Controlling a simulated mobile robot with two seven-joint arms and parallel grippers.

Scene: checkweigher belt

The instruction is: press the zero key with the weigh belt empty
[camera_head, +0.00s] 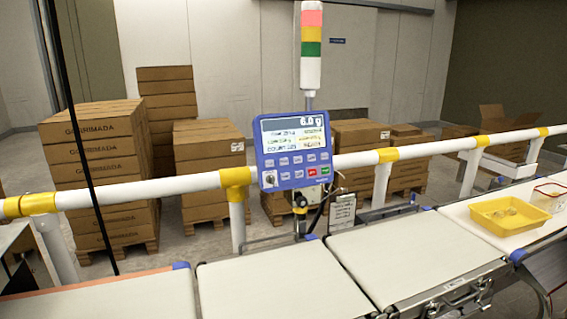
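The blue control panel (295,151) hangs at the white rail, facing me. Its screen (294,135) shows a large weight figure ending in g, perhaps 6.0 or 0.0; the first digit is blurred. Below are two rows of small grey keys (290,165), plus a red and a green key; their labels are too small to read, so I cannot tell which is the zero key. Two white belt sections, one at centre (285,285) and one right of it (410,250), are bare. I cannot tell which is the weigh belt. Neither of my grippers is in view.
A yellow tray (508,216) with small contents and a clear red-rimmed box (549,196) stand on the right surface. A white rail (140,192) with yellow joints runs behind the belts. A signal tower (311,45) rises above the panel. Stacked cartons (95,170) stand behind.

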